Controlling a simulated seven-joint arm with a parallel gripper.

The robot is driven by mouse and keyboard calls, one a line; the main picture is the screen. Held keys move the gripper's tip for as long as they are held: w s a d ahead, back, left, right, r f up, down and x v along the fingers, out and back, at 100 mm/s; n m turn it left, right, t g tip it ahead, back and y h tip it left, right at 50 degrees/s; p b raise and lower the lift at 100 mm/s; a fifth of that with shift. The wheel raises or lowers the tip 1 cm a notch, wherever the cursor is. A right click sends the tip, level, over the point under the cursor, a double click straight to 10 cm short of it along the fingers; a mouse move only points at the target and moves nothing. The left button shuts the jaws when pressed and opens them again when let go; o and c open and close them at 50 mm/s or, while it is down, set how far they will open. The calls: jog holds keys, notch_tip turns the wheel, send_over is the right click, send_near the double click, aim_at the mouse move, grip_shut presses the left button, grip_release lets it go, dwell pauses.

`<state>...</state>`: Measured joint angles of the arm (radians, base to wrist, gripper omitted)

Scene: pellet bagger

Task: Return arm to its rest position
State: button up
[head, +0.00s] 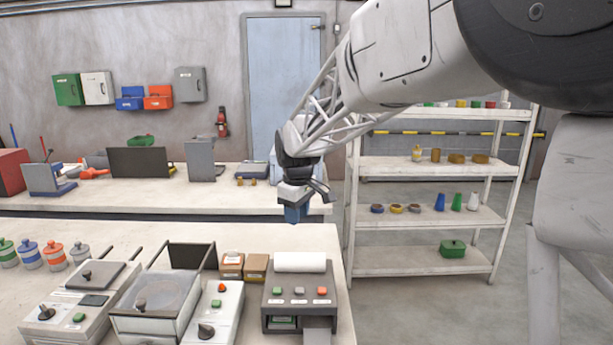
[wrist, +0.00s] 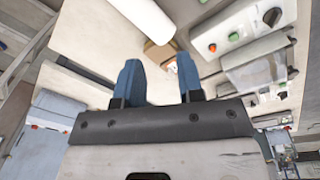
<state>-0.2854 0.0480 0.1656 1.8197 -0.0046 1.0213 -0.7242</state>
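My gripper (head: 296,213) hangs in the air in the head view, pointing down, beyond the far right part of the near bench (head: 320,240). It is above and behind the grey machine (head: 300,292) with the white roll (head: 300,262). In the wrist view, its two blue fingers (wrist: 160,75) stand apart with nothing between them. My arm comes in from the upper right of the head view.
The near bench holds a machine with a clear-lidded tray (head: 160,300), small brown boxes (head: 244,266) and several lidded jars (head: 30,254). A back bench (head: 240,200) and a white shelf rack (head: 430,218) stand behind. Floor right of the bench is clear.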

jog(key=s+d+r+m, duration=0.3)
jog(key=s+d, duration=0.5)
jog(key=s, duration=0.2)
jog(key=s+d+f+m, duration=0.2)
jog(key=s+d+m, duration=0.1)
jog(key=s, duration=0.7)
jog(key=s+d+f+m+t, duration=0.1)
jog(key=s+d, duration=0.4)
jog(key=s, duration=0.5)
jog(key=s+d+f+m, duration=0.3)
jog(key=s+d+m, duration=0.1)
jog(key=s, duration=0.6)
jog(key=shift+s+d+m+t, duration=0.3)
jog(key=shift+s+d+m, duration=0.05)
jog(key=shift+d+m, duration=0.1)
